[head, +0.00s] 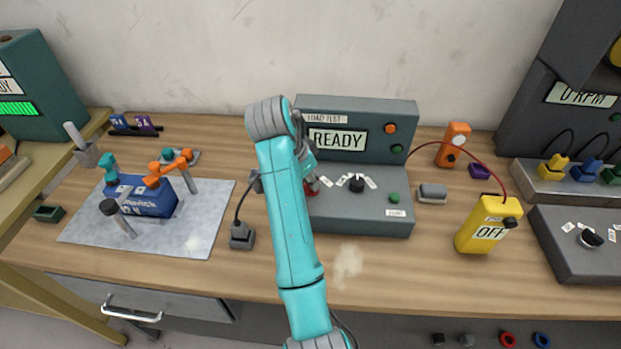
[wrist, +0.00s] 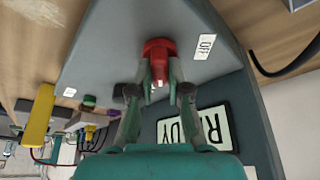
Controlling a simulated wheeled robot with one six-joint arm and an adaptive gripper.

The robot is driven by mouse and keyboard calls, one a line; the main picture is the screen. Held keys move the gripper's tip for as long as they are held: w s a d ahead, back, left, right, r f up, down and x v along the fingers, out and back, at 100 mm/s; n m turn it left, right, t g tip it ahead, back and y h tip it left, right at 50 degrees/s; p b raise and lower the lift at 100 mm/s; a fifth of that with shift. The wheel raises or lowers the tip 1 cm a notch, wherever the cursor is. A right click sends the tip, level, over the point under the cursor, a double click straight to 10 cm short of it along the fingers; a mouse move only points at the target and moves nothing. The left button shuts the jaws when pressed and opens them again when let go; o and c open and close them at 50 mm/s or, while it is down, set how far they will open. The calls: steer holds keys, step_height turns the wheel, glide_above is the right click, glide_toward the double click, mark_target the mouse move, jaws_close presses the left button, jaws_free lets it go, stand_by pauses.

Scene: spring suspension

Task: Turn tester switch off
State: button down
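The load tester (head: 355,120) stands at the middle of the bench, its display reading READY. Its red switch (wrist: 158,50) shows in the wrist view on the grey panel, with an OFF label (wrist: 204,46) to its right. In the head view only a bit of the red switch (head: 312,191) shows beside my arm. My gripper (wrist: 161,78) is at the switch, its two fingertips on either side of the red handle and seemingly touching it. The handle points toward my gripper in the wrist view. In the head view my arm hides much of the gripper.
A black selector knob (head: 356,183) and a green button (head: 395,198) sit on the tester panel. A yellow meter (head: 488,226) reading OFF stands to the right with a red lead. A blue battery (head: 147,197) with clamps stands on a grey mat (head: 85,228) at left.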

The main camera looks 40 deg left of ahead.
steer(key=shift+n, duration=0.4)
steer(key=n+y, duration=0.1)
steer(key=n, duration=0.2)
steer(key=shift+d+n+y, duration=0.1)
steer(key=shift+n+y, duration=0.3)
steer(key=n, duration=0.2)
steer(key=n+y, duration=0.1)
steer(key=n, duration=0.1)
steer(key=shift+d+n+g+y, duration=0.1)
steer(key=shift+n+g+y, duration=0.2)
steer(key=shift+g, duration=0.1)
steer(key=n+g+y, duration=0.1)
steer(key=n, duration=0.5)
steer(key=n+g, duration=0.1)
steer(key=n, duration=0.1)
steer(key=shift+w+g+y, duration=0.15)
steer(key=shift+g+y, duration=0.15)
steer(key=shift+y, duration=0.1)
steer(key=shift+d+n, duration=0.1)
steer(key=shift+n, duration=0.3)
steer(key=c, duration=1.1)
jaws_free()
